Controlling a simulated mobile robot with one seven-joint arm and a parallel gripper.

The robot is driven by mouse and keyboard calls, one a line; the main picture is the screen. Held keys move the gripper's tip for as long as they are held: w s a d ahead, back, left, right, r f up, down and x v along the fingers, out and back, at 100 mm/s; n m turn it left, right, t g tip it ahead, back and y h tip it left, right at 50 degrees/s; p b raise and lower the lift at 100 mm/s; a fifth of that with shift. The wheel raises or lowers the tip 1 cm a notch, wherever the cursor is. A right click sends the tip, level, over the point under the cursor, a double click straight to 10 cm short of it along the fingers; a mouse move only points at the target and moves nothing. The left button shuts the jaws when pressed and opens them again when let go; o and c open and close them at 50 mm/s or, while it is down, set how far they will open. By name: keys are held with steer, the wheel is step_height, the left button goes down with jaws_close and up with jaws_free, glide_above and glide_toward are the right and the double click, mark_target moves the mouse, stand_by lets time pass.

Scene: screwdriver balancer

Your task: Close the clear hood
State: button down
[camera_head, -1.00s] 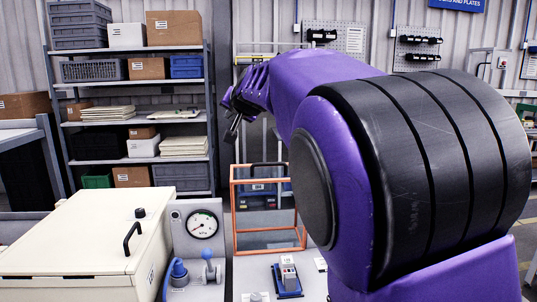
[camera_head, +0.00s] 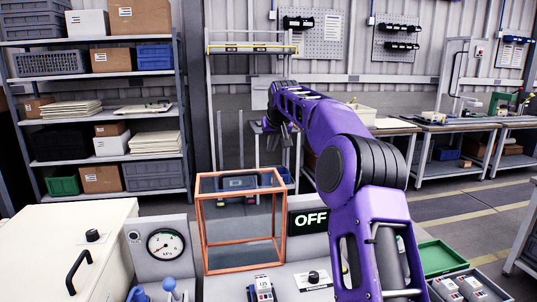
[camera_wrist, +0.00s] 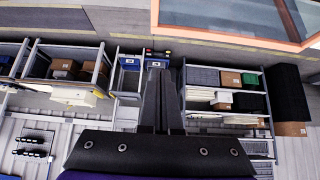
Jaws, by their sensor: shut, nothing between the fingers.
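The clear hood (camera_head: 241,183) is a box of see-through panels in an orange frame, standing on the grey bench left of the OFF display. A dark handle-like bar shows at its top. I cannot tell from this view how far open it is. Part of an orange frame with a clear panel (camera_wrist: 238,16) fills the upper right of the wrist view. My gripper (camera_head: 285,143) is beyond and above the hood's right side in the head view, apart from it as far as I can see. Its dark fingers (camera_wrist: 162,98) are together and empty in the wrist view.
A lit OFF display (camera_head: 311,220) stands right of the hood, partly beside my arm. A pressure gauge (camera_head: 166,244) and a cream lidded box (camera_head: 62,240) are to the left. A green tray (camera_head: 440,257) lies at the right. Shelving (camera_head: 110,120) stands behind.

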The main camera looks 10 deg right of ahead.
steer(key=shift+w+a+f+p, duration=0.1)
steer(key=shift+w+f+p, duration=0.2)
steer(key=shift+f, duration=0.9)
steer(key=shift+w+d+f+p, duration=0.1)
steer(key=shift+w+f+p, duration=0.2)
steer(key=shift+f, duration=0.9)
steer(key=shift+w+a+f+p, duration=0.15)
steer(key=shift+w+f, duration=0.25)
steer(key=shift+f, duration=0.8)
steer(key=shift+s+b, duration=0.2)
steer(key=shift+b, duration=0.1)
